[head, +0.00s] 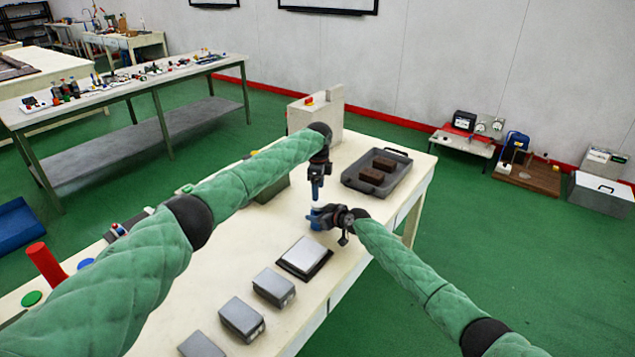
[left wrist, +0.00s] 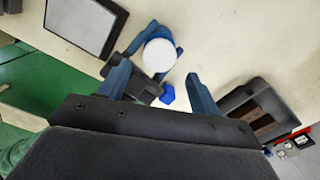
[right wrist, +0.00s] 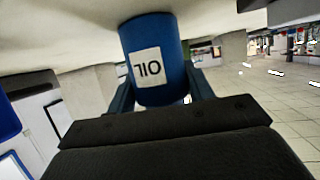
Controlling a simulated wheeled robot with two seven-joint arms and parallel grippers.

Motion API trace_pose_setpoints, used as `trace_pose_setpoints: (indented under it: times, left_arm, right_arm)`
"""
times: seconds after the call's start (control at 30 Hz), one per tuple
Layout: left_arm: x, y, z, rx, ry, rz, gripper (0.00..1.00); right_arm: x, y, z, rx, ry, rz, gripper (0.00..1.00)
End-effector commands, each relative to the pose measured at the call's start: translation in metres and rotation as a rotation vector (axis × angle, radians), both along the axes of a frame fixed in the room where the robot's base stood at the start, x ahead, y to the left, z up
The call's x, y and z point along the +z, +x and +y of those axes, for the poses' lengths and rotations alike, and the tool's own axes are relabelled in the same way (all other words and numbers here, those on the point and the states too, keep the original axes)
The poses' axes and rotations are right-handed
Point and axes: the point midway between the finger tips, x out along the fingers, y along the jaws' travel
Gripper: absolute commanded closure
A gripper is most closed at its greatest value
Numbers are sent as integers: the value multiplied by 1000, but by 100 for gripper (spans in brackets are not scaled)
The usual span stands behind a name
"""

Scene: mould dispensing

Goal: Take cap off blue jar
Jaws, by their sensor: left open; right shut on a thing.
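The blue jar (head: 316,223) stands upright at the middle of the table, with its white cap (head: 317,205) on top. In the right wrist view the jar (right wrist: 152,30) carries a white label reading OIL, seen upside down. My right gripper (head: 324,217) is shut on the jar's body from the side. My left gripper (head: 316,198) points down just above the cap, open and empty. In the left wrist view the round white cap (left wrist: 160,55) lies just beyond the gap between my left fingers. Whether they touch it I cannot tell.
A grey tray (head: 405,187) with two brown blocks stands behind the jar to the right. A silver block on a dark plate (head: 304,258) and several grey boxes (head: 242,318) lie nearer. A beige box (head: 315,112) stands at the table's back.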

Motion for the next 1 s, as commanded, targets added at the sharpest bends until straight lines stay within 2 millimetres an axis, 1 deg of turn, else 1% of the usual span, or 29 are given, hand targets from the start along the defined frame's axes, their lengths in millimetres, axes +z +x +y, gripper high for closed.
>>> trace_pose_setpoints:
  times: [0.03, 0.2, 0.4, 0.57, 0.8, 0.97, 1.0]
  left_arm:
    - [-8, 0, 0, 0, 1, 1, 36]
    - [-31, 0, 0, 0, 0, 0, 36]
    - [-49, 0, -1, 0, 0, -1, 36]
    - [-55, 0, 0, 0, 0, -1, 36]
    - [-55, 0, 0, 0, 0, -1, 36]
    - [-55, 0, 0, 0, 0, -1, 68]
    - [-55, 0, 0, 0, 0, -1, 76]
  right_arm:
    - [1, 0, 0, 0, 1, -1, 100]
    - [1, 0, 0, 0, 1, -1, 100]
    - [1, 0, 0, 0, 1, -1, 100]
    - [1, 0, 0, 0, 1, -1, 100]
    - [1, 0, 0, 0, 1, -1, 100]
    - [1, 0, 0, 0, 1, -1, 100]
    - [1, 0, 0, 0, 1, -1, 100]
